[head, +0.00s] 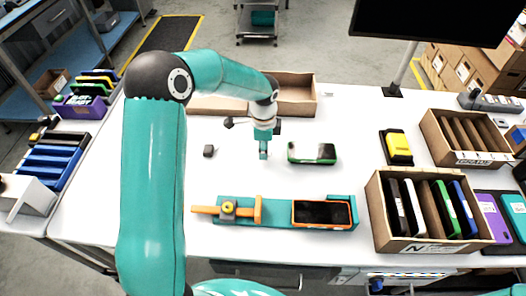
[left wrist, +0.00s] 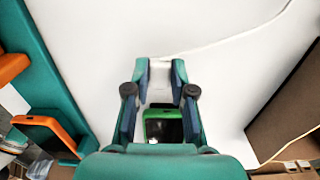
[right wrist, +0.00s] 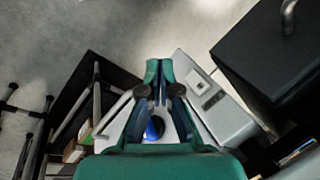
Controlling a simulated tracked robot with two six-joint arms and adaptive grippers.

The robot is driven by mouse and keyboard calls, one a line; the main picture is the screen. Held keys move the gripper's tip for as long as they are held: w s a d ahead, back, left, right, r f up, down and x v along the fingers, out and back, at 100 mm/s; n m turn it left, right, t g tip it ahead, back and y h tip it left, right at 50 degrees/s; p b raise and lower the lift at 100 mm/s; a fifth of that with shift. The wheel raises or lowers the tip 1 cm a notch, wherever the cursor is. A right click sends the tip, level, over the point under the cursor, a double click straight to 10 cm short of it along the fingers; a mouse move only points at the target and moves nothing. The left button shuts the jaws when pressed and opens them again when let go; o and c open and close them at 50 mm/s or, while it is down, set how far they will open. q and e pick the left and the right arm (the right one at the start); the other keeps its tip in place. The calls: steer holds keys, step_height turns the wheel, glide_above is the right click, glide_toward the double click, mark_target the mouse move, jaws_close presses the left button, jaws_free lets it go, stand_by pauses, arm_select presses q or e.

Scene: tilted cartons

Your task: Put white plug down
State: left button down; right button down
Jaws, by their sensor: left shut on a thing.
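My left gripper (head: 263,150) is pointed down over the middle of the white table. In the left wrist view its fingers (left wrist: 160,75) are closed on the white plug (left wrist: 160,90), which is pale against the table and partly hidden by the fingers. A thin white cable (left wrist: 225,42) runs from near the fingertips toward the upper right. A green-edged phone (head: 312,153) lies just right of the gripper; it also shows between the finger bases in the left wrist view (left wrist: 163,126). My right gripper (right wrist: 160,72) has its fingertips together, with nothing seen between them.
A teal fixture (head: 275,218) holding an orange-framed phone (head: 322,213) lies in front. An open carton (head: 296,95) stands behind. A yellow device (head: 397,147) and divided boxes (head: 424,245) are right. Bare table lies left of the gripper.

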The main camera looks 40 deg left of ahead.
arm_select(q)
steer(key=shift+f, duration=1.1)
steer(key=shift+f, duration=0.1)
steer(key=c, duration=1)
jaws_free()
step_height(320, 180, up, 12)
steer(key=shift+r+b, duration=0.15)
steer(key=shift+b, duration=0.4)
